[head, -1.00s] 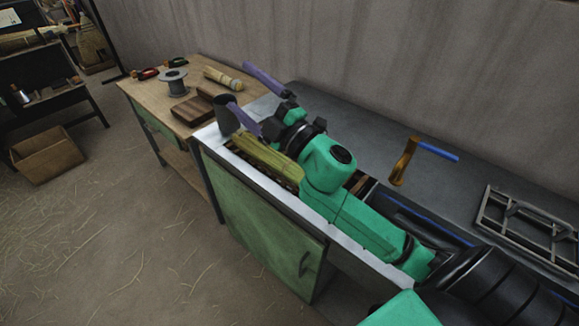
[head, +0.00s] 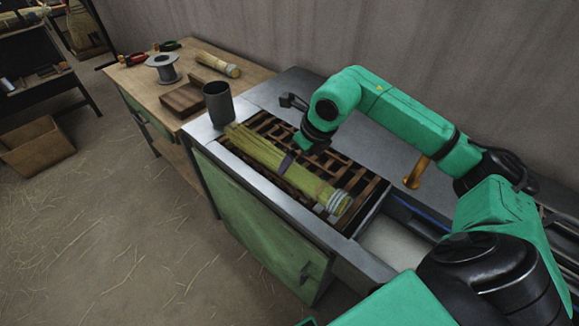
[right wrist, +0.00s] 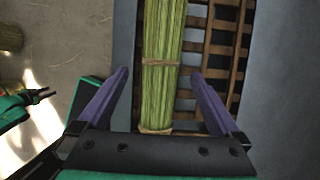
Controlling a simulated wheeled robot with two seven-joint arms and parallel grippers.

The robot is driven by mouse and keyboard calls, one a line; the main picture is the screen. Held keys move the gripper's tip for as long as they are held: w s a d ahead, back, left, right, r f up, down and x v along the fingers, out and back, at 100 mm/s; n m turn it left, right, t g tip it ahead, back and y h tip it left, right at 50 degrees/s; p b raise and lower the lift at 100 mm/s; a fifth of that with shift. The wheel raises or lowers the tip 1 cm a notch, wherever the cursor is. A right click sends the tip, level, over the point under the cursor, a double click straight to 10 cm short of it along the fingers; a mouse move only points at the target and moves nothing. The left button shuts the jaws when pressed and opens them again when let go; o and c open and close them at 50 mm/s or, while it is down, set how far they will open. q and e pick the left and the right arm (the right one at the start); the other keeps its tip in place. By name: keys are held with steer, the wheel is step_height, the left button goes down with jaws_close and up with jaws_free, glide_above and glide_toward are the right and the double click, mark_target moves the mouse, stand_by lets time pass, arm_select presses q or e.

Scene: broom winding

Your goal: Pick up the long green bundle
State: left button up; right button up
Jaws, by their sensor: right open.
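The long green bundle (head: 265,150) of straw-like stalks lies on a brown slatted rack (head: 345,172) set in the metal bench. Pale bands wrap its near right end. My right gripper (head: 287,163) is over the middle of the bundle, with one purple finger showing against it. In the right wrist view the gripper (right wrist: 160,76) is open, its purple fingers on either side of the bundle (right wrist: 163,45), with gaps on both sides. I cannot tell how far the fingertips reach down beside it.
A dark metal cup (head: 218,104) stands by the bundle's far end. The wooden table (head: 135,78) beyond holds a wire spool (head: 163,70), a short bundle (head: 217,64) and a brown block (head: 184,99). An orange handle (head: 416,172) lies right of the rack.

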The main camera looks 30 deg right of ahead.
mark_target(293, 166)
steer(key=p+x, duration=0.1)
steer(key=x, duration=0.4)
steer(key=shift+s+d+f+p, duration=0.1)
steer(key=shift+s+f+p, duration=0.05)
steer(key=shift+f+p, duration=0.15)
steer(key=shift+f, duration=0.25)
steer(key=c, duration=1.5)
steer(key=shift+r, duration=0.15)
